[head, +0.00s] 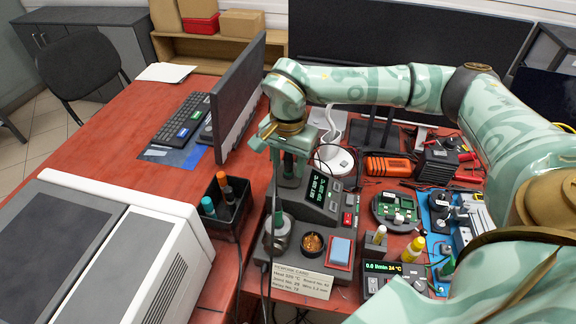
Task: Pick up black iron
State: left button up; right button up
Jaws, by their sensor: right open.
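My right gripper (287,160) hangs down, open, over the soldering station area, coming from my pale green patterned arm. Below it, a slim upright dark and teal tool (277,205) stands in the round metal holder (277,236) on the grey base; I cannot tell for sure whether this is the black iron. The gripper hides part of this spot, and I cannot tell whether its fingers touch the tool. The station unit (323,197) with a lit green display stands just right of it. My left gripper is not in view.
Brass wool (312,243) and a blue sponge (340,252) sit right of the holder. Circuit boards, a black block (438,162) and cables crowd the right.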

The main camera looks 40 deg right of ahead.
grip_shut()
notch_tip(320, 180, up, 10)
jog(key=p, duration=0.3)
